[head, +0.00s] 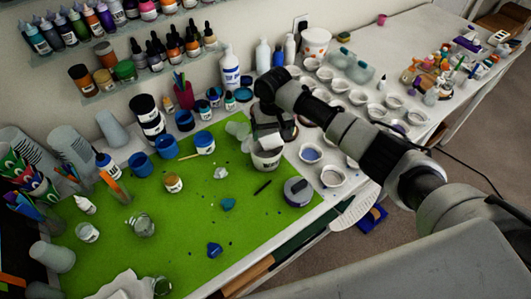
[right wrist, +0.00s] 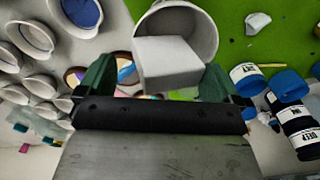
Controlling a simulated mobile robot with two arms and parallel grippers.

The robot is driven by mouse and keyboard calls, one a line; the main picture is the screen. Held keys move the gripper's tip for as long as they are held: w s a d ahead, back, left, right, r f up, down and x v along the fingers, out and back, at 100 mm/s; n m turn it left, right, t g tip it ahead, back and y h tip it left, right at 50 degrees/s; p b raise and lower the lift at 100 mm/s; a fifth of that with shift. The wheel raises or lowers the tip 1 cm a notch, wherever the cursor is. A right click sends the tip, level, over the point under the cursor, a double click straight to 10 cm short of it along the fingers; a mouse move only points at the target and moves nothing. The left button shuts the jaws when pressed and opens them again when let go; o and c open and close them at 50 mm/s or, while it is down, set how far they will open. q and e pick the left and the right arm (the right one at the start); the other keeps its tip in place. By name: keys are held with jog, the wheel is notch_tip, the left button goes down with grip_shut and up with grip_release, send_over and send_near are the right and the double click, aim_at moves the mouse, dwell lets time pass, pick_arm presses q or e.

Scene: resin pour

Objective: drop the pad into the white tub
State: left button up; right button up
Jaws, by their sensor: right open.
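The white tub (head: 266,163) stands at the right edge of the green mat, below my right gripper (head: 268,128). The pad, a pale grey-white block (right wrist: 167,62), appears in front of the tub's mouth (right wrist: 207,26) in the right wrist view. It also shows in the head view (head: 271,141) just under the gripper. My right gripper's green fingers (right wrist: 157,82) are spread, with a gap on each side of the pad. I cannot tell whether the pad touches the tub or is in the air. My left gripper is not in view.
The green mat (head: 185,225) holds blue cups (head: 166,146), jars and small scraps. A round lidded container (head: 297,191) stands close to the tub's right. Several small white cups (head: 332,176) fill the table to the right. Bottles line the wall shelves behind.

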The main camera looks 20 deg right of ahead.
notch_tip(320, 180, up, 11)
jog(key=b, duration=0.2)
jog(key=shift+b, duration=0.35)
jog(key=shift+f, duration=0.15)
